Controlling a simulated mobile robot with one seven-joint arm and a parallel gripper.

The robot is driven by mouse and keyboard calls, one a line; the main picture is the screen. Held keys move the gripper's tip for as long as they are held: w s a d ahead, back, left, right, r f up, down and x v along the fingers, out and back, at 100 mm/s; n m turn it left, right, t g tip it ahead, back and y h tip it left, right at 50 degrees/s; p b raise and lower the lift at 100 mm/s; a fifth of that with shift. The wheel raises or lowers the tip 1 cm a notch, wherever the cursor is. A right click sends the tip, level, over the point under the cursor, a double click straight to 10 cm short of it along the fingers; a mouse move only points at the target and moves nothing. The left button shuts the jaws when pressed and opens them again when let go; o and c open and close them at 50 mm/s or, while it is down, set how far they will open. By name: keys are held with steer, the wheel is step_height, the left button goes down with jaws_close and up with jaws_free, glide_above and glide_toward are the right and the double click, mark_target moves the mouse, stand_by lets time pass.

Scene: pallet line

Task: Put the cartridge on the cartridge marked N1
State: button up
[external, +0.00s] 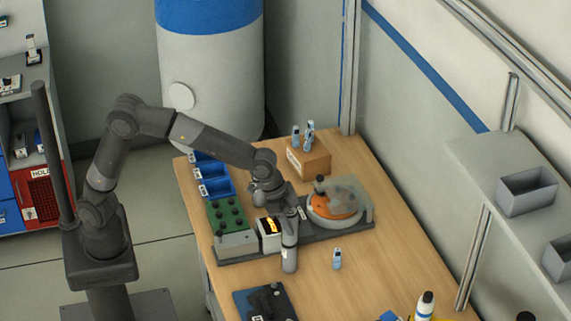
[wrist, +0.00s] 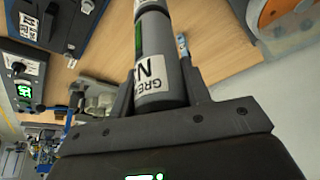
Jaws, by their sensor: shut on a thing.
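A grey cylindrical cartridge (wrist: 153,45) is between the fingers of my gripper (wrist: 160,95) in the wrist view. Its white label reads "GREA" and a large "N"; the rest of the label is turned out of sight. A pale band and a green strip show farther along it. In the external view my gripper (external: 289,226) points down over the table, in front of the grey rail, with the grey cylinder (external: 289,262) below it. I cannot tell whether the cylinder touches the table or is one cartridge or two. No mark N1 is readable.
A small blue-and-white bottle (external: 337,259) stands right of the cylinder. An orange turntable (external: 335,206) is behind right, a green board (external: 228,214) and blue bins (external: 215,187) behind left. A dark blue fixture (external: 265,302) is in front left. Bare wood (external: 365,270) lies right.

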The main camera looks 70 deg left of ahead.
steer(key=shift+f, duration=0.1)
steer(key=o, duration=1.1)
steer(key=v, duration=1.1)
steer(key=s+a+r+n, duration=0.1)
steer(key=s+a+r, duration=0.25)
steer(key=a, duration=0.45)
steer(key=s+a+f+n, duration=0.2)
steer(key=s+a, duration=0.5)
steer(key=s, duration=0.1)
steer(key=s+a+f+n+t+y, duration=0.1)
steer(key=s+a+f+n, duration=0.1)
steer(key=s+a, duration=0.5)
steer(key=s+a+f+n+t+y, duration=0.1)
steer(key=s+a+f, duration=0.3)
steer(key=s+a, duration=0.3)
steer(key=shift+s+n, duration=0.4)
steer(key=shift+s, duration=0.85)
